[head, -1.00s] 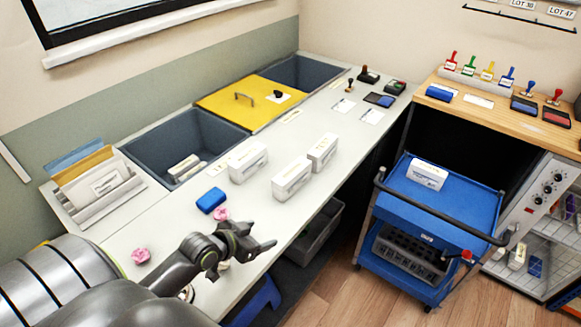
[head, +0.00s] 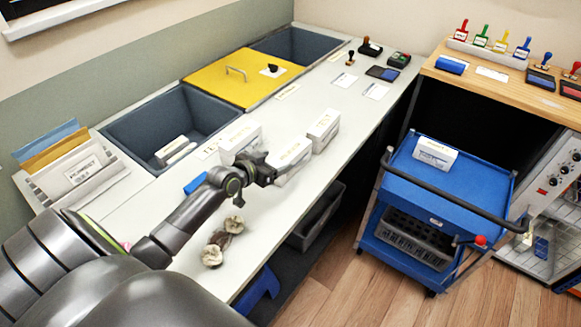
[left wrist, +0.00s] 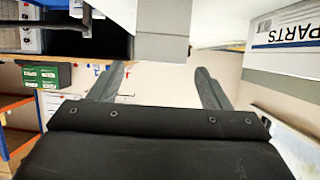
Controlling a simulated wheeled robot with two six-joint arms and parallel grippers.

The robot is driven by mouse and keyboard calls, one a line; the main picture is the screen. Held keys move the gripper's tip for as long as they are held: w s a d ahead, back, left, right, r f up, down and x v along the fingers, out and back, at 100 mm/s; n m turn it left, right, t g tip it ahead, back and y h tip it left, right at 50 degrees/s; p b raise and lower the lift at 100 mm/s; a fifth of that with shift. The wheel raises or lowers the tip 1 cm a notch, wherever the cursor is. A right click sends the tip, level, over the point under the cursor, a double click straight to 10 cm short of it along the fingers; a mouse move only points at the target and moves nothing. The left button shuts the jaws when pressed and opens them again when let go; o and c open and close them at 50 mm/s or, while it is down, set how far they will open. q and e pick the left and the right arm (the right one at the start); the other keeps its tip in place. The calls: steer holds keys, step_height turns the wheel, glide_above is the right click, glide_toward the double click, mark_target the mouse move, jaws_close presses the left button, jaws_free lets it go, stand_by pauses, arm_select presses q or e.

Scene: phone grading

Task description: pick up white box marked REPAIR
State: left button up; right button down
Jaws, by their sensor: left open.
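Several white boxes stand on the grey worktop; their print is too small to read in the head view, so I cannot tell which is marked REPAIR. One white box (head: 294,158) is right at my left gripper (head: 272,170), which partly covers it. Another white box (head: 240,136) stands behind the gripper, and a third (head: 324,128) stands farther right. In the left wrist view my left gripper (left wrist: 160,82) is open, with nothing visible between its fingers. A box printed PARTS (left wrist: 287,38) shows upside down at right there. My right gripper is not in view.
A grey bin (head: 130,130) holding white boxes and a yellow lid (head: 225,85) line the back. A file holder (head: 50,190) stands at left. A blue cart (head: 410,178) with a white box (head: 436,151) stands at right. Crumpled pieces (head: 222,243) lie near the front.

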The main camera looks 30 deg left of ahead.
mark_target(286, 155)
arm_select(q)
steer(key=shift+w+d+f, duration=0.1)
steer(key=shift+w+f, duration=0.05)
steer(key=shift+w, duration=0.35)
steer(key=b+x, duration=0.3)
steer(key=x, duration=0.1)
steer(key=shift+w+f+b, duration=0.15)
steer(key=shift+w+b, duration=0.05)
steer(key=shift+b, duration=0.2)
steer(key=shift+w+d, duration=0.1)
steer(key=shift+w, duration=0.3)
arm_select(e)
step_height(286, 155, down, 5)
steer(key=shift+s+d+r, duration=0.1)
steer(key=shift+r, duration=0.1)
arm_select(q)
steer(key=shift+c, duration=0.3)
steer(key=c, duration=1.2)
